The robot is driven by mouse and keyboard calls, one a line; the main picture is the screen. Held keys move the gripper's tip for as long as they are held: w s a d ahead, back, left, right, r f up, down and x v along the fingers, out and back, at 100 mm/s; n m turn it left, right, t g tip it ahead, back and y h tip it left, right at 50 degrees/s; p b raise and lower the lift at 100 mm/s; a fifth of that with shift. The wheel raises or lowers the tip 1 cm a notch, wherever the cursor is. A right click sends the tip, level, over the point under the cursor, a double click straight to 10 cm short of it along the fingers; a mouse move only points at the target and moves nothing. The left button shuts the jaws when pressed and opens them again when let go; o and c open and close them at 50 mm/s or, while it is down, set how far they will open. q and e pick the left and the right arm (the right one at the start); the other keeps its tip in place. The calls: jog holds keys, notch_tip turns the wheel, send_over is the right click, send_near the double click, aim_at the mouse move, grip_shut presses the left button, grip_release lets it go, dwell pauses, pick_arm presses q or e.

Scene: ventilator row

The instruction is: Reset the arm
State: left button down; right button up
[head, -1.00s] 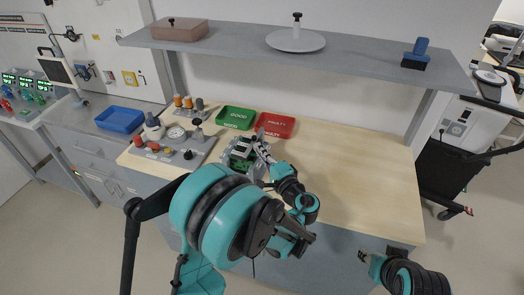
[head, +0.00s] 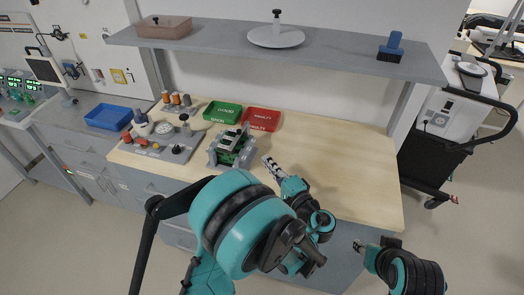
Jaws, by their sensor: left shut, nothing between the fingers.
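My left arm comes in from the lower left with teal and black joints. Its gripper (head: 271,165) is shut and empty above the wooden bench top (head: 345,165), just right of a grey fixture with a green circuit board (head: 233,148). The gripper and fixture look apart. My right arm shows at the lower right, and its gripper (head: 360,246) is beside the bench's front edge. Its fingers are too small to tell whether they are open.
A green GOOD tray (head: 222,110) and red FAULTY tray (head: 262,118) stand behind the fixture. A grey panel with a gauge (head: 160,143) is to the left, near a blue bin (head: 108,117). A shelf (head: 345,62) hangs above. The bench's right half is clear.

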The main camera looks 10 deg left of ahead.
pick_arm(q)
jog(key=a+g, duration=0.1)
jog(key=s+a+g+h, duration=0.1)
jog(key=a, duration=0.1)
jog(key=s+a+f+n+h, duration=0.1)
jog(key=a, duration=0.1)
jog(key=shift+s+g, duration=0.2)
jog(key=shift+g, duration=0.2)
jog(key=s+f+n+g+h, duration=0.1)
jog(key=s+n+h, duration=0.7)
jog(key=s, duration=0.8)
jog(key=g+h, duration=0.1)
jog(key=h, duration=0.1)
jog(key=shift+s+a+g+h, duration=0.3)
jog(key=shift+s+g+h, duration=0.05)
jog(key=shift+g+h, duration=0.05)
jog(key=shift+f, duration=0.1)
